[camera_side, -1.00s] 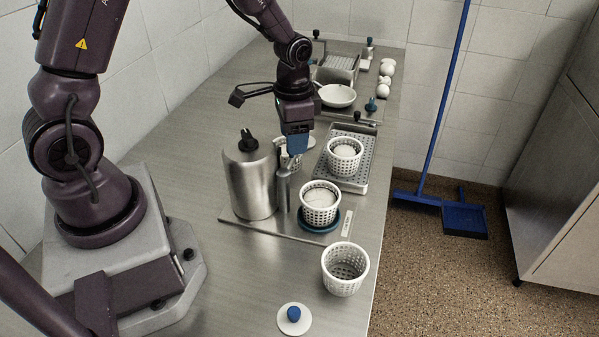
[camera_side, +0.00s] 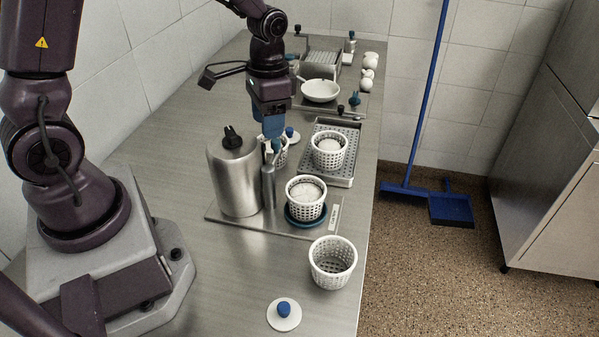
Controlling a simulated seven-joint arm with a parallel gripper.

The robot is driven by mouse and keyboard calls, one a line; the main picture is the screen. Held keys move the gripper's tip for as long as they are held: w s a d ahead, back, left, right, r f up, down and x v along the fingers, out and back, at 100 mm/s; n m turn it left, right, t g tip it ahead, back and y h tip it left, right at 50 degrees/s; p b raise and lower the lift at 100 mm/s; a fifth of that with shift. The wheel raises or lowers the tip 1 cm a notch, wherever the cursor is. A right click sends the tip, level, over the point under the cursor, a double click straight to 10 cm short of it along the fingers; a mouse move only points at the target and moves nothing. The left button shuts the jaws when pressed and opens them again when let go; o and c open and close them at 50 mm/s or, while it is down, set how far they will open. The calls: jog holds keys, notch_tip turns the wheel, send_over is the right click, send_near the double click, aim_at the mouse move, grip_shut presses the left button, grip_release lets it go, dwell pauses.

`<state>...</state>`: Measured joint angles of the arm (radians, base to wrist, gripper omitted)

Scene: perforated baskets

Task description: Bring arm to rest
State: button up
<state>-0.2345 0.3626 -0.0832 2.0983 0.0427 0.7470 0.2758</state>
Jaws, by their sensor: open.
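My gripper (camera_side: 272,130), with blue fingers below a dark wrist, points down over the middle of the steel worktop. It is open, though the gap between its fingers is hard to see from here. A second white basket (camera_side: 305,206) with white contents stands on a blue ring near the steel canister (camera_side: 236,182). A third basket (camera_side: 329,160), also with white contents, stands on the perforated drain tray (camera_side: 342,181).
An empty basket (camera_side: 333,270) and a white lid with blue knob (camera_side: 284,313) are at the front. A white bowl (camera_side: 320,91) and round white pieces (camera_side: 367,74) are farther back. The worktop left of the canister is clear.

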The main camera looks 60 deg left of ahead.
jog(key=s+d+r+n+t, duration=0.1)
jog(key=s+d+r+t, duration=0.1)
jog(key=s+r, duration=0.4)
jog(key=s+d+r+t, duration=0.3)
jog(key=s+r, duration=0.4)
jog(key=r, duration=0.4)
jog(key=shift+d+r+n+t, duration=0.15)
jog(key=shift+r+n+t, duration=0.2)
jog(key=shift+t, duration=0.35)
